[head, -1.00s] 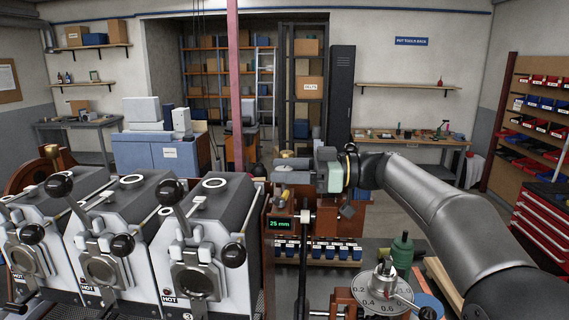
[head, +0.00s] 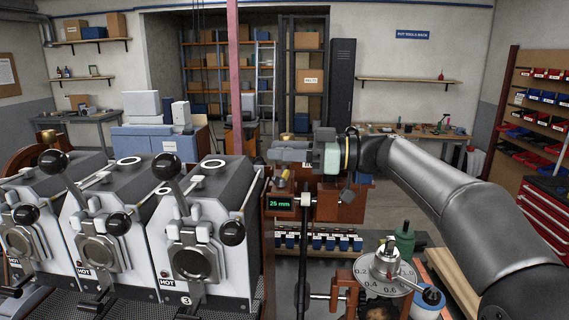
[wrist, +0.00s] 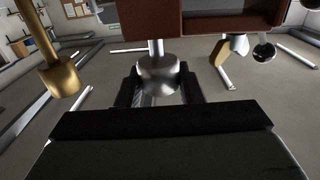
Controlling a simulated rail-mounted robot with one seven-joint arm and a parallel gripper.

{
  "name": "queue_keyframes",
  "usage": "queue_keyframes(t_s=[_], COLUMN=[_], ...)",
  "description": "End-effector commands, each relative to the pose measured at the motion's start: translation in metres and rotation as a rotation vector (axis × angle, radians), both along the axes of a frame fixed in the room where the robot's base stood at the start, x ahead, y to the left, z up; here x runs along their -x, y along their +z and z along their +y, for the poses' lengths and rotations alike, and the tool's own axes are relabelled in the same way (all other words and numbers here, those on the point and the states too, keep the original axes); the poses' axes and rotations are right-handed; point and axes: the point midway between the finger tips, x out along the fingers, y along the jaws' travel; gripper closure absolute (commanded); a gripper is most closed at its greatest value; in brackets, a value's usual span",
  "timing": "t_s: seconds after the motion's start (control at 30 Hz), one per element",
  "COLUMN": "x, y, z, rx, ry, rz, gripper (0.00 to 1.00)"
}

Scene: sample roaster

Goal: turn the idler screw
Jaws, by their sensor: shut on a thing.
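My gripper (head: 284,154) reaches in from the right in the head view, its fingers at the top of a red-brown machine (head: 341,207). In the wrist view, the dark fingers (wrist: 158,90) stand on both sides of a silver knob (wrist: 157,73) on a thin stem and are shut on it. The knob sits below a red-brown block; it is probably the idler screw. In the head view the fingers hide it. A brass knob (wrist: 60,77) hangs left of the fingers in the wrist view, apart from them.
A "25 mm" display (head: 280,204) sits below the gripper. Several roasters (head: 205,235) with black-balled levers stand close on the left. A numbered dial (head: 386,272) and a green bottle (head: 404,238) stand at the front right, below my arm.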

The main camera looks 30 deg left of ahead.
Motion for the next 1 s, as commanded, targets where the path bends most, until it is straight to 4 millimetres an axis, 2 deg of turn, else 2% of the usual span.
queue_keyframes(t_s=[0.03,0.2,0.7,1.0], x=[0.001,0.002,0.002,0.001], y=[-0.009,-0.011,-0.004,-0.001], z=[-0.002,-0.002,0.000,0.000], rx=[-0.005,-0.007,-0.005,-0.003], ry=[-0.032,-0.159,-0.561,-0.695], rz=[-0.004,-0.006,-0.004,-0.002], gripper=[0.89,0.89,0.89,0.89])
